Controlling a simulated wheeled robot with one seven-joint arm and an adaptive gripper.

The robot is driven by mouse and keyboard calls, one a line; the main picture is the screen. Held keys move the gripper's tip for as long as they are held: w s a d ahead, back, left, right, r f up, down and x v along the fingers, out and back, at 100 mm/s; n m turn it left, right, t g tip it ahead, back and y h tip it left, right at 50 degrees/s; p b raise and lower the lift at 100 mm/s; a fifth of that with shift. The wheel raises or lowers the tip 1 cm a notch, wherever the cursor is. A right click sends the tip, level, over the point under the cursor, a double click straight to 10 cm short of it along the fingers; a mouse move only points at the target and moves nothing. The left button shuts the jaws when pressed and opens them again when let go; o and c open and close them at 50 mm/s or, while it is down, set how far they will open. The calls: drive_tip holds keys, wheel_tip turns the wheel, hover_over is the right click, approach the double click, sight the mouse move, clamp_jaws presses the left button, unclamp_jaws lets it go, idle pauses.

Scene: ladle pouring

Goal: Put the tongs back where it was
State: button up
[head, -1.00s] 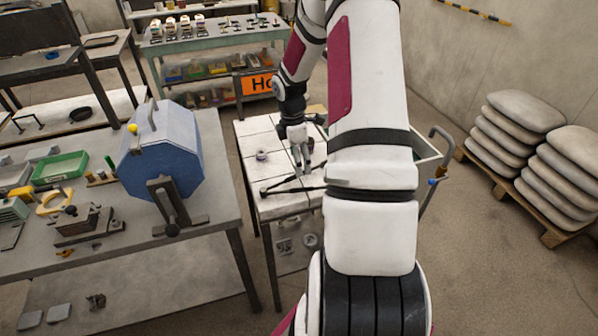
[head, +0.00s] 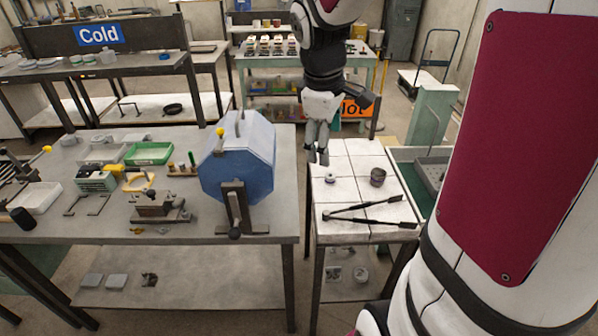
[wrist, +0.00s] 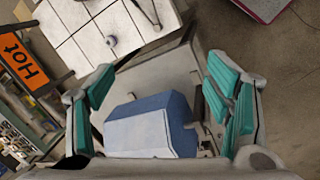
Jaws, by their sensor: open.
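The dark tongs (head: 370,214) lie on the white tiled table (head: 345,164), near its front edge, with their arms spread apart. My gripper (head: 318,158) hangs above the back left part of the tiled table, apart from the tongs. In the wrist view my gripper (wrist: 165,105) has its green-padded fingers wide apart with nothing between them.
A small round ring (head: 331,178) and a dark cup (head: 377,177) stand on the tiled table. A blue octagonal drum (head: 238,160) stands on the grey workbench (head: 270,215) to the left. An orange Hot sign (wrist: 22,60) shows in the wrist view.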

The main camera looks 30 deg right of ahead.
drive_tip(key=s+a+r+m+t+y, duration=0.1)
drive_tip(key=s+a+r+m+t, duration=0.1)
drive_tip(key=s+a, duration=0.5)
drive_tip(key=s+a+r+m+t+y, duration=0.1)
drive_tip(key=s+a+r+m+t, duration=0.1)
drive_tip(key=s+a+r+m, duration=0.2)
drive_tip(key=s+a+r, duration=0.1)
drive_tip(key=s+a, duration=0.2)
drive_tip(key=a, duration=0.2)
drive_tip(key=shift+r+y, duration=0.3)
drive_tip(key=shift+a, duration=0.1)
